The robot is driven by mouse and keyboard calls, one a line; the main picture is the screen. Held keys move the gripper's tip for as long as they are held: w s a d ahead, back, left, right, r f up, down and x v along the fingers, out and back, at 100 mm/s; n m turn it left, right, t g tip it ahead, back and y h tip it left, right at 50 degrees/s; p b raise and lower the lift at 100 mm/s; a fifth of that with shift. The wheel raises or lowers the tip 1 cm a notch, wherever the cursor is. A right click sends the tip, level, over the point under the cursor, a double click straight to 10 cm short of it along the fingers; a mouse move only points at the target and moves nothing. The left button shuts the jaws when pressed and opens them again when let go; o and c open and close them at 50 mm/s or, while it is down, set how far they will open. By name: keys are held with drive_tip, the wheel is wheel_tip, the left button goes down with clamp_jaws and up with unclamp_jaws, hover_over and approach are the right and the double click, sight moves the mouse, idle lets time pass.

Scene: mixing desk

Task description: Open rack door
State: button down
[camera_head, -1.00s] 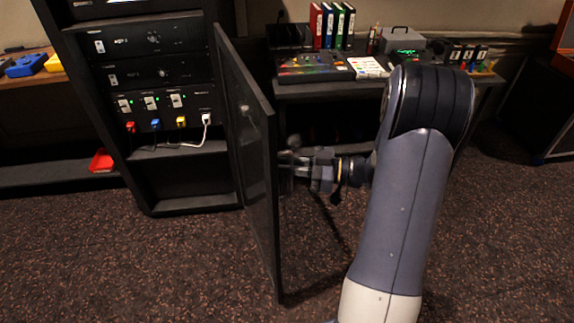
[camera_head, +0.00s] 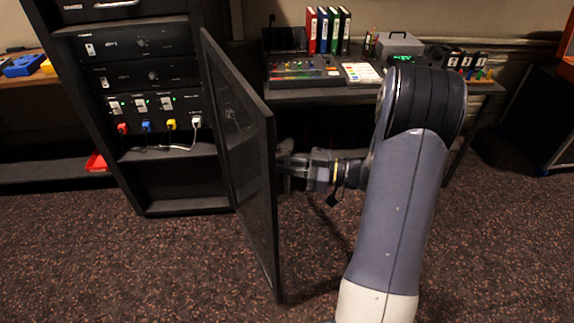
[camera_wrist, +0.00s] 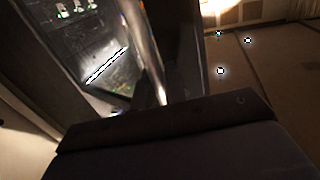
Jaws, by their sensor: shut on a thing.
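The rack (camera_head: 185,207) stands at the left in the head view, its front uncovered. Its dark-framed glass door (camera_head: 247,165) is swung open to the right and stands out from the rack toward me. My gripper (camera_head: 285,172) is at the door's outer face near its free edge, shut on the door. The handle and fingertips are mostly hidden behind the door edge. The wrist view is dark. It shows a glassy panel (camera_wrist: 108,72) with small lights at upper left, and I cannot tell the fingers apart there.
Inside the rack, several coloured plugs (camera_head: 147,126) and a white cable (camera_head: 180,147) show. A desk (camera_head: 330,96) with a mixer (camera_head: 303,68), binders and a grey box stands behind my arm. A red bin (camera_head: 96,162) is left of the rack. Carpet in front is clear.

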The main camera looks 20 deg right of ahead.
drive_tip(key=c, duration=1.5)
unclamp_jaws()
drive_tip(key=shift+c, duration=0.2)
drive_tip(key=v, duration=1)
drive_tip(key=shift+d+b, duration=0.3)
drive_tip(key=shift+d, duration=0.1)
drive_tip(key=shift+s, duration=0.1)
drive_tip(key=x, duration=1.1)
drive_tip(key=shift+s+p, duration=0.1)
drive_tip(key=shift+p, duration=0.2)
drive_tip(key=shift+a, duration=0.15)
